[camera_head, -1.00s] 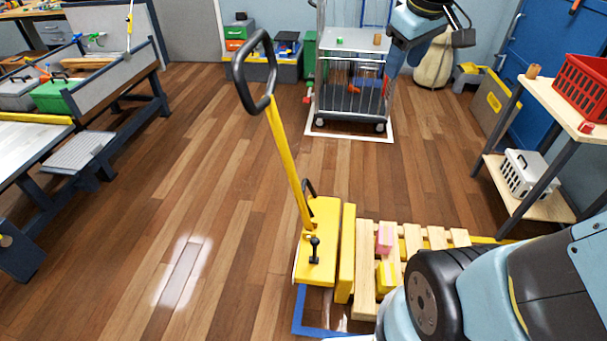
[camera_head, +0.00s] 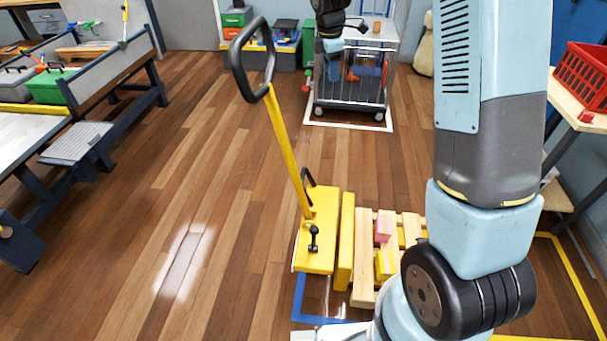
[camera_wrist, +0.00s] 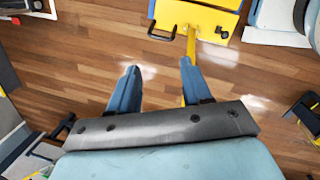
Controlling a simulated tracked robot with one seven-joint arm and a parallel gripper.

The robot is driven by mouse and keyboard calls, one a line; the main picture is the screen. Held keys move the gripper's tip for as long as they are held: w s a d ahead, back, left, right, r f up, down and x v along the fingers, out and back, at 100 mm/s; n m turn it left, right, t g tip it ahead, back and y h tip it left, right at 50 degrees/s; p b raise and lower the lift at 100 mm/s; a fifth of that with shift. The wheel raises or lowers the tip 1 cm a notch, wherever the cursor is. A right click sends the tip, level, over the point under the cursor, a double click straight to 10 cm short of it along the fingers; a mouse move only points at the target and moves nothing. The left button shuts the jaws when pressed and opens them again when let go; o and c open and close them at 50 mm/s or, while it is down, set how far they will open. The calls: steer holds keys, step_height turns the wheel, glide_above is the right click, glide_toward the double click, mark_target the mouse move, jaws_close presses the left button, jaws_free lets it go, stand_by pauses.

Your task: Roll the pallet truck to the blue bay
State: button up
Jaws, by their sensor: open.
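The yellow pallet truck (camera_head: 318,235) stands on the wooden floor in the head view, with its yellow tiller rising to a dark loop handle (camera_head: 235,62). A slatted wooden pallet (camera_head: 362,275) is beside its body, bearing a pink block (camera_head: 383,229) and yellow blocks. A blue floor outline (camera_head: 299,300), the blue bay's marking, shows under and in front of the truck; my arm hides part of this area. In the wrist view my gripper (camera_wrist: 159,64) is open and empty. The truck's yellow body (camera_wrist: 200,17) is at the top, and its tiller (camera_wrist: 190,45) runs behind the right finger.
A wire cart (camera_head: 352,95) stands on a white floor outline at the back. A workbench (camera_head: 100,100) is at left, and a shelf with a red basket (camera_head: 582,78) at right. A yellow floor outline (camera_head: 575,275) lies at lower right. The floor left of the truck is clear.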

steer(key=w+a+f+n+g, duration=0.1)
steer(key=w+a+f+n, duration=0.25)
steer(key=f, duration=0.65)
steer(key=w+a+f+n, duration=0.3)
steer(key=w+f+n, duration=0.15)
steer(key=f, duration=0.45)
steer(key=n+g+h, duration=0.1)
steer(key=n, duration=0.5)
glide_toward(302, 175)
steer(key=f, duration=0.3)
steer(key=d+f, duration=0.1)
steer(key=f, duration=0.4)
steer(key=shift+d+f, duration=0.25)
steer(key=shift+f, duration=0.15)
jaws_close()
